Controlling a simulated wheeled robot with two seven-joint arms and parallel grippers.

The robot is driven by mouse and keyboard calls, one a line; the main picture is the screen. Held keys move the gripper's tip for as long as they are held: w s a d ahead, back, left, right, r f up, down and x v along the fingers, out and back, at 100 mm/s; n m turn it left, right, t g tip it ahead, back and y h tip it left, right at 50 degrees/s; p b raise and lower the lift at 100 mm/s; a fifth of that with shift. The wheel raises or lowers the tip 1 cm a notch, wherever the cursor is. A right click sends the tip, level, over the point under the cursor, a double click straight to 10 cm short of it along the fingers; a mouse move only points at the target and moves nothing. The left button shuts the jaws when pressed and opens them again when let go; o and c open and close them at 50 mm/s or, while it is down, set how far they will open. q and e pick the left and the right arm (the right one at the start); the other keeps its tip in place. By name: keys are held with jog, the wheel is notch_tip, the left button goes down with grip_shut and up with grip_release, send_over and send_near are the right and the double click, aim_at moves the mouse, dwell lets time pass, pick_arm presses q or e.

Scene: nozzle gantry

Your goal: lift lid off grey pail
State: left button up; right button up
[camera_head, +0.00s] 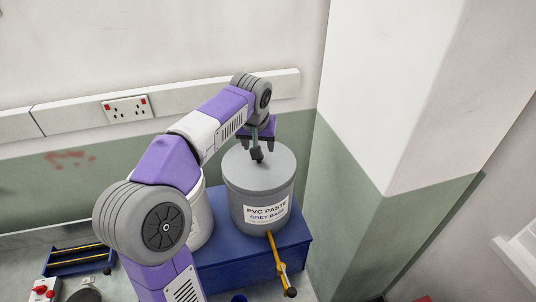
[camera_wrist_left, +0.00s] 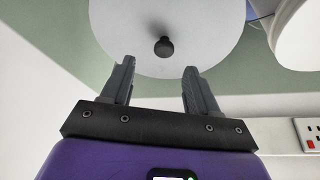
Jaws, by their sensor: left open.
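The grey pail (camera_head: 250,205), labelled "PVC PASTE GREY BASE", stands upright on a blue box. Its round grey lid (camera_head: 277,166) sits on top. In the left wrist view the lid (camera_wrist_left: 115,28) appears as a pale disc with a dark round knob (camera_wrist_left: 164,46) near its middle. My left gripper (camera_head: 258,153) is above the lid in the head view. In the wrist view the left gripper (camera_wrist_left: 159,68) has its fingers spread, empty, with the knob seen between and beyond the tips. Whether the fingertips are level with the knob I cannot tell. My right gripper does not show.
A white pail (camera_head: 201,218) stands close left of the grey pail, partly hidden by my arm. The blue box (camera_head: 225,274) carries both. A yellow-handled tool (camera_head: 277,258) is at its front. A wall corner (camera_head: 345,190) rises close on the right. Wall sockets (camera_head: 127,109) are behind.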

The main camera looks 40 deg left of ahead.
aim_at(270, 172)
pick_arm(q)
jog(key=shift+s+a+f, duration=0.15)
jog(key=shift+f, duration=0.35)
jog(key=x, duration=0.5)
jog(key=shift+a, duration=0.15)
jog(key=shift+r, duration=0.1)
grip_shut()
